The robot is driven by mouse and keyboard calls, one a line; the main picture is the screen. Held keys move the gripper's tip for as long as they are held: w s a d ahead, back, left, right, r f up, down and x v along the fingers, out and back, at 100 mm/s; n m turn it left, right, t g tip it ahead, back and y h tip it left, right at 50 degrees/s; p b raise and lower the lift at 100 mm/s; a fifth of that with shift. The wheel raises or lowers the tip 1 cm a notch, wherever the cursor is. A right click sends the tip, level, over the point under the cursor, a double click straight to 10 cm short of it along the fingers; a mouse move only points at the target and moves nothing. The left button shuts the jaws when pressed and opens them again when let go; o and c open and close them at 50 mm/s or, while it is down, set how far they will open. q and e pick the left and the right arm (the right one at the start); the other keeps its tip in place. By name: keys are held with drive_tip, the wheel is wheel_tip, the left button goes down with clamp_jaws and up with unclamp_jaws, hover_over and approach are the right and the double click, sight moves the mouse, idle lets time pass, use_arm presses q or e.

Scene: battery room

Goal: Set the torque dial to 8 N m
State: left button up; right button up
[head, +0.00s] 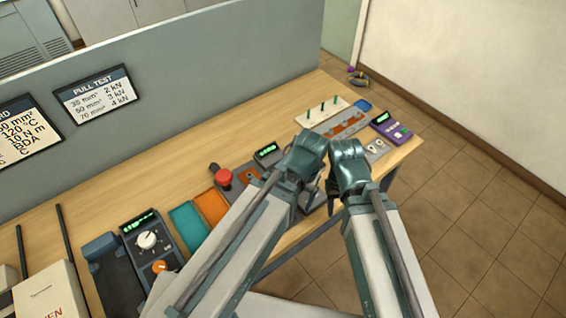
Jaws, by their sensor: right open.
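No label in the head view marks the torque dial, so I cannot tell for sure which control it is. A dark device (137,226) at the lower left carries a round white knob (147,240) and a lit green display; its setting is too small to read. My right gripper (334,193) is open over the bench's front edge, right of the middle, far from that knob and partly hidden by its wrist. My left arm reaches beside it; its gripper is hidden behind the wrist.
The wooden bench (158,187) runs along a grey partition (200,85). A red button (222,177), teal and orange trays (210,206), a pegged board (322,111) and a purple device (392,127) stand on it. Some items are hidden behind my arms. The tiled floor at right is mostly clear.

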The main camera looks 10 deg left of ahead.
use_arm(q)
drive_tip(key=w+a+r+n+p, duration=0.3)
drive_tip(key=w+a+n, duration=0.1)
drive_tip(key=w+n, duration=0.4)
drive_tip(key=w+a+r+n+h+p, duration=0.1)
drive_tip(key=w+a+r+n+p, duration=0.2)
drive_tip(key=w+n, duration=0.5)
drive_tip(key=shift+w+a+r, duration=0.2)
drive_tip(key=shift+w+a, duration=0.35)
drive_tip(key=shift+w, duration=0.5)
drive_tip(key=shift+f, duration=0.1)
wheel_tip(320, 180, down, 14)
drive_tip(key=b, duration=1.3)
drive_tip(key=shift+b, duration=0.4)
drive_tip(key=shift+r, duration=0.25)
clamp_jaws()
